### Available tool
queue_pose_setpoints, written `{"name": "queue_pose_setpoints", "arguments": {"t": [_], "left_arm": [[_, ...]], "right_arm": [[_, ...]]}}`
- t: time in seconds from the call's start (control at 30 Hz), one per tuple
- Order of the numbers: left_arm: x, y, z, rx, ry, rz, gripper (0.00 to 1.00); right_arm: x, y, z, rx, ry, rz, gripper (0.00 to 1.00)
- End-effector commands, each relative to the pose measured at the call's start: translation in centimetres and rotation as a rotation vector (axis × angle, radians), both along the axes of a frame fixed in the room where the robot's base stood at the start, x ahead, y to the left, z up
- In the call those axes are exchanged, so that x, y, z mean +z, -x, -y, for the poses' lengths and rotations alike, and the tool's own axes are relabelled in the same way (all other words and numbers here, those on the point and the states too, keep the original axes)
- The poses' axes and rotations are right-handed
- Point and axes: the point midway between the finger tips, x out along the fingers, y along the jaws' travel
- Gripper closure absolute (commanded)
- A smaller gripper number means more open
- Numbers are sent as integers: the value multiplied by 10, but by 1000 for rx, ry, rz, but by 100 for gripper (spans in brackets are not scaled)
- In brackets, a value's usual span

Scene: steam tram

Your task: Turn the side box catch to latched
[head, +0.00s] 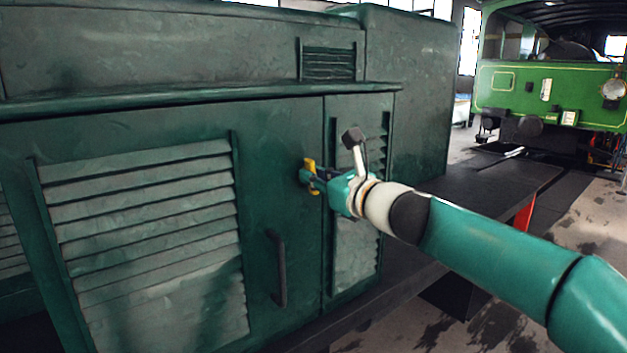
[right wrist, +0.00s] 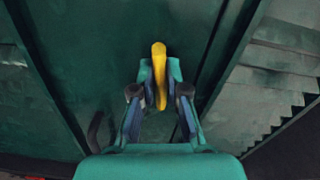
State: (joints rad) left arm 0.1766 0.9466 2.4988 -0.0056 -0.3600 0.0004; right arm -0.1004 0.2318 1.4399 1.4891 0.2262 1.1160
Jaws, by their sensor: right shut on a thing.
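The side box catch (head: 310,163) is a yellow lever on the dark green side box door (head: 262,150), near the door's right edge. In the right wrist view the yellow catch (right wrist: 159,62) stands nearly upright in the picture, between the fingers. My right gripper (head: 314,178) is shut on the catch, and its fingers (right wrist: 160,95) hide part of it. The catch's mount on the door is mostly hidden behind the fingers. My left gripper is not in view.
A dark door handle (head: 278,268) stands out below the catch. Louvred panels (head: 150,235) lie left and right of it. A dark running board (head: 470,210) runs along the vehicle's side. A green tram (head: 550,85) stands in the back right.

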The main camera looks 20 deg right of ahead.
Motion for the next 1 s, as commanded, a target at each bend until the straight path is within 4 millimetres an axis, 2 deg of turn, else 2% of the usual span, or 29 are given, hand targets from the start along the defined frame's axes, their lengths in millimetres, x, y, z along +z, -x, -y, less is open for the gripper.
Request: {"name": "queue_pose_setpoints", "arguments": {"t": [1.0], "left_arm": [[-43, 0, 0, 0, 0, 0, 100]], "right_arm": [[-8, 1, -7, 8, 891, 323, 100]]}}
